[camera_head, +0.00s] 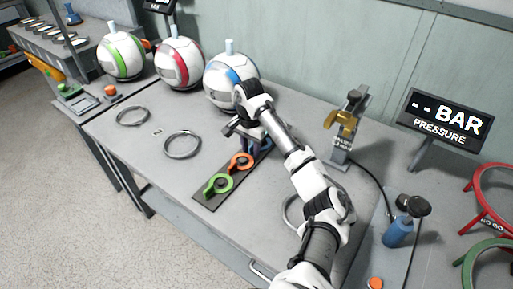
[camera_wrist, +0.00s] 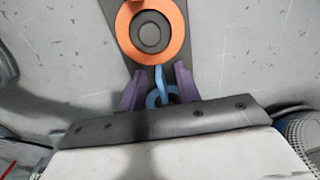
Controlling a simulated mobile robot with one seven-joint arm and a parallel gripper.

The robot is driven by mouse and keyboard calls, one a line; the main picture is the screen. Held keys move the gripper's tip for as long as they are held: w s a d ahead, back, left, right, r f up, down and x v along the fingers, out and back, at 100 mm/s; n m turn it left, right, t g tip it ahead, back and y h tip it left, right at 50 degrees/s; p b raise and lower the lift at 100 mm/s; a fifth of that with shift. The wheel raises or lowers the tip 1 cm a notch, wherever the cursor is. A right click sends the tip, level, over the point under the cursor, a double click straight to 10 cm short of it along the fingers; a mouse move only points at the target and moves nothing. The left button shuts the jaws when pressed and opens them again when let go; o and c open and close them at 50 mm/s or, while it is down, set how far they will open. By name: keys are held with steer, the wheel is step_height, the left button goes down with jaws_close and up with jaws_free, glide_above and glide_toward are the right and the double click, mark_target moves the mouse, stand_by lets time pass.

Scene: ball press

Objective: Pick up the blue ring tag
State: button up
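My gripper looks open and low over the tag. The tag's ring is partly hidden by the gripper body. In the head view my gripper (camera_head: 248,145) covers most of the blue tag, and only a bit of blue (camera_head: 267,144) shows beside it.
The orange ring tag (camera_head: 242,161) and green ring tag (camera_head: 219,185) lie on the same strip (camera_head: 207,198). Three striped balls stand along the back. Two loose grey rings (camera_head: 182,145) lie left on the table. A gauge stand (camera_head: 343,130) is to the right.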

steer(key=shift+c, duration=0.3)
jaws_close()
steer(key=shift+r, duration=0.15)
